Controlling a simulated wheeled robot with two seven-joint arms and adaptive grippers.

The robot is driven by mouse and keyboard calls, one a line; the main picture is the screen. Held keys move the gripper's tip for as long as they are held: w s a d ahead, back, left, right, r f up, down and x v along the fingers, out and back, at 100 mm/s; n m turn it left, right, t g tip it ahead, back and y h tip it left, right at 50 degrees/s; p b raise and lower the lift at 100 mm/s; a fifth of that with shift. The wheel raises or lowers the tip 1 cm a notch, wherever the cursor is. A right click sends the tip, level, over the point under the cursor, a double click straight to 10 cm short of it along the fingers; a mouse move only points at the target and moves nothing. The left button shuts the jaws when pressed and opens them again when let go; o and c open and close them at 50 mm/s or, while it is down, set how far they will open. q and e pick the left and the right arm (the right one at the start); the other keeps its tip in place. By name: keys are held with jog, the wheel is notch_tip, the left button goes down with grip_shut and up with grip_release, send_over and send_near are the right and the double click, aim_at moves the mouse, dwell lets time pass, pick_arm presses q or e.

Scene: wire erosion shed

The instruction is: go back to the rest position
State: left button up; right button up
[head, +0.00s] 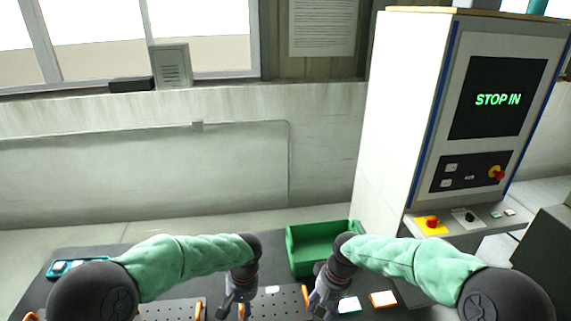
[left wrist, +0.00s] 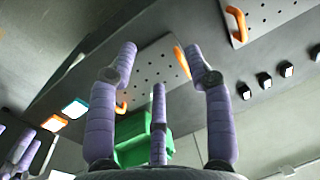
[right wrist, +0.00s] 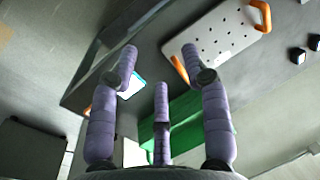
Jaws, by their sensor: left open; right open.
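My left gripper (head: 234,306) is open and empty above the dark table, near the left side of a perforated plate with orange handles (head: 272,301). The left wrist view shows its spread purple fingers (left wrist: 158,75) with nothing between them. My right gripper (head: 318,303) is open and empty at the right side of the same plate. The right wrist view shows its fingers (right wrist: 161,75) spread, also with nothing held. Both arms reach forward over the table in green sleeves.
A green bin (head: 318,246) stands at the table's back, between the arms. Another perforated plate (head: 172,309) lies left. White and orange tiles (head: 383,299) lie right, a teal tray (head: 68,268) far left. A tall machine cabinet (head: 400,110) reading "STOP IN" stands right, with a control shelf (head: 470,221).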

pick_arm(q)
jog(key=s+d+f+g+h+b, duration=0.1)
jog(key=s+d+f+h+b, duration=0.2)
jog(key=f, duration=0.8)
jog(key=s+f+h+b, duration=0.15)
jog(key=s+f, duration=0.25)
jog(key=f, duration=0.6)
pick_arm(e)
jog(key=s+f+m+y, duration=0.1)
jog(key=s+f, duration=0.2)
jog(key=f, duration=0.7)
jog(key=s+f, duration=0.3)
jog(key=f, duration=0.8)
pick_arm(q)
jog(key=s+f+n+t+h+b, duration=0.1)
jog(key=s+f+b, duration=0.5)
jog(key=s+f, duration=0.7)
jog(key=shift+a+f+n+t, duration=0.2)
jog(key=shift+f+n+t, duration=0.15)
jog(key=shift+f, duration=1.2)
pick_arm(e)
jog(key=s+f+m, duration=0.2)
jog(key=s+f, duration=1.2)
jog(key=f, duration=0.2)
jog(key=shift+f+t+y, duration=0.25)
jog(key=shift+t+y, duration=0.05)
jog(key=shift+s, duration=0.1)
